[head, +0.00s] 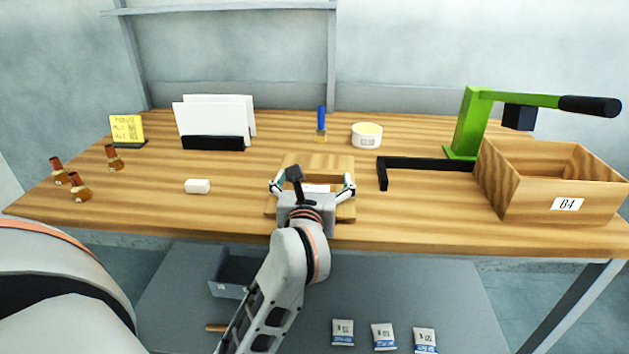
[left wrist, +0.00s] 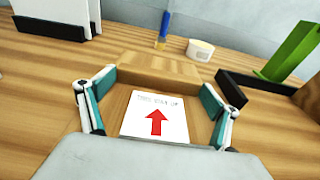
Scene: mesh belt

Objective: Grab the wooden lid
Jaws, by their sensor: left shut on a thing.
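The wooden lid (head: 318,163) is a light wood block shape near the front middle of the table. In the left wrist view the lid (left wrist: 158,68) carries a white label (left wrist: 155,118) with a red arrow and faint printed words. My left gripper (head: 312,184) reaches over the lid from the front, with one finger on each side of it. In the left wrist view my left gripper (left wrist: 158,88) is shut on the lid. I cannot tell whether the lid is raised or what lies under it. My right gripper is not in view.
A black bracket (head: 430,163) and a wooden crate marked 04 (head: 510,198) stand right of the lid, near a green lever press (head: 468,125). A white tub (head: 367,135) is behind.

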